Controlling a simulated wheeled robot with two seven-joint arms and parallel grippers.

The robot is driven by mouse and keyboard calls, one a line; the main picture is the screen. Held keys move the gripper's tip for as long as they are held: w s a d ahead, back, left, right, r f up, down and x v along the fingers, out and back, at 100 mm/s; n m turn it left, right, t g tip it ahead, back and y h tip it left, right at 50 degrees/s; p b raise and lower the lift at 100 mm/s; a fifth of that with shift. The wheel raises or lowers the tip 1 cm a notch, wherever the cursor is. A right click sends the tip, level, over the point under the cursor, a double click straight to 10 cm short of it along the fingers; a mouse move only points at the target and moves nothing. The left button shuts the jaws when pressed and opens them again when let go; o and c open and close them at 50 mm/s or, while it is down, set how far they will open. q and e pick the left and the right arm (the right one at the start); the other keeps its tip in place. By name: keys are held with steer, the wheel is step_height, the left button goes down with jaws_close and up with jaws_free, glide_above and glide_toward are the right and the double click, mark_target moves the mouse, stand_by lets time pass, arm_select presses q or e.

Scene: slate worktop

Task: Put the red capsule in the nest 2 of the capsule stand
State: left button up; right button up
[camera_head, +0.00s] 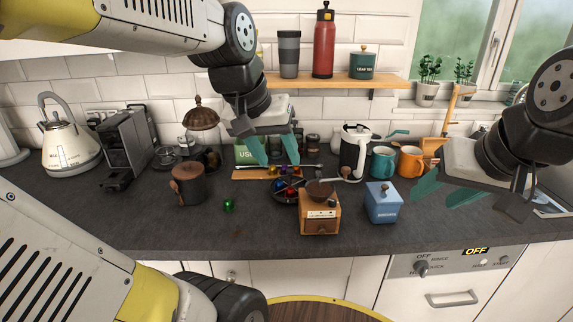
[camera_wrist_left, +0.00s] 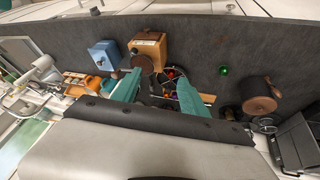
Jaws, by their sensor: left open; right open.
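A dark bowl (camera_head: 275,197) holds several coloured capsules, including a red capsule (camera_head: 290,193); a red one also shows between the fingers in the left wrist view (camera_wrist_left: 170,75). Behind the bowl lies a light wooden strip (camera_head: 243,174), apparently the capsule stand, with gold-coloured capsules near it; its nests cannot be told apart. My left gripper (camera_head: 275,160) is open, pointing down above and behind the bowl, its teal fingers partly hiding the strip. Its fingers also show in the left wrist view (camera_wrist_left: 158,90). My right gripper (camera_head: 445,192) is open and empty at the right.
A green capsule (camera_head: 228,205) lies on the worktop left of the bowl. A wooden grinder (camera_head: 319,214) stands close in front of the bowl, with a blue box (camera_head: 383,203) to its right. A brown canister (camera_head: 188,186) stands left. The front left worktop is clear.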

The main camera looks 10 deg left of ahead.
arm_select(q)
steer(key=shift+m+t, duration=0.4)
steer(key=shift+t, duration=0.2)
steer(key=s, duration=0.3)
steer(key=s+f, duration=0.1)
steer(key=shift+s+d, duration=0.35)
steer(key=shift+s, duration=0.05)
